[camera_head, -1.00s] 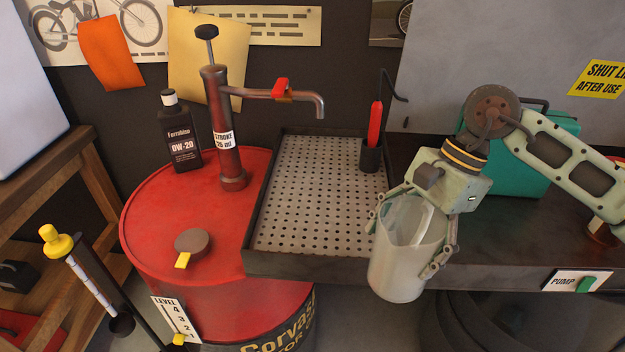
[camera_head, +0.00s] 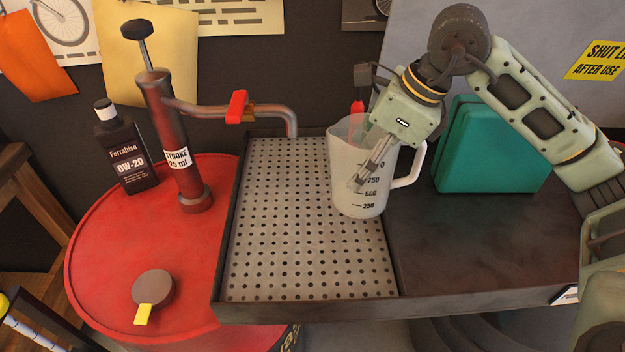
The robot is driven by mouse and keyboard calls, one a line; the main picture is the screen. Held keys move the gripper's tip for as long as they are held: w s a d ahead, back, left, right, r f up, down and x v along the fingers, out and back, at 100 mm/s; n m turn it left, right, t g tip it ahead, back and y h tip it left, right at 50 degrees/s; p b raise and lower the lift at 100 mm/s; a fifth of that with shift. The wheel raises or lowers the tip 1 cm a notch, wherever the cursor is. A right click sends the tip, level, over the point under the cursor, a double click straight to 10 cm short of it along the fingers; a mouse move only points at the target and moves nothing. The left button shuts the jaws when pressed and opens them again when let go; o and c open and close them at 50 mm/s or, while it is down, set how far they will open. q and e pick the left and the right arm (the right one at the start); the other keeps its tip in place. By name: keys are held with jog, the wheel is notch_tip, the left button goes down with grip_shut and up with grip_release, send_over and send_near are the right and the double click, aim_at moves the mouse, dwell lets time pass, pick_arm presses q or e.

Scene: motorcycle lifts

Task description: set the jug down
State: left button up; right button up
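The jug (camera_head: 345,188) is a translucent white measuring jug with a handle on its right and black volume marks. It is over the right part of the perforated drip tray (camera_head: 290,270), close to upright. I cannot tell whether its base touches the tray. My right gripper (camera_head: 366,168) reaches down from the upper right and is shut on the jug's body. My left gripper is not in view.
A red drum (camera_head: 105,260) on the left carries a hand pump (camera_head: 178,145), a dark oil bottle (camera_head: 127,160) and a round cap (camera_head: 153,288). The pump's spout ends over the tray's back. A teal case (camera_head: 490,150) stands right of the jug. The tray's front half is clear.

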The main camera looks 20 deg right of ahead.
jog(key=w+a+f+p, duration=0.1)
jog(key=w+f, duration=0.1)
jog(key=f, duration=0.1)
jog(key=w+a+f+p, duration=0.2)
jog(key=f, duration=0.1)
jog(key=w+a+f+p, duration=0.1)
jog(key=w+a+f, duration=0.1)
jog(key=w+f, duration=0.1)
jog(key=shift+w+a+f, duration=0.1)
jog(key=shift+a+f, duration=0.1)
jog(key=shift+f, duration=0.15)
jog(key=o, duration=1.2)
jog(key=shift+f, duration=0.1)
jog(key=shift+c, duration=0.2)
jog(key=o, duration=0.5)
jog(key=shift+c, duration=0.2)
pick_arm(q)
notch_tip(320, 180, up, 4)
jog(key=shift+s+d+r, duration=0.1)
jog(key=shift+s+r, duration=0.05)
jog(key=shift+r, duration=0.1)
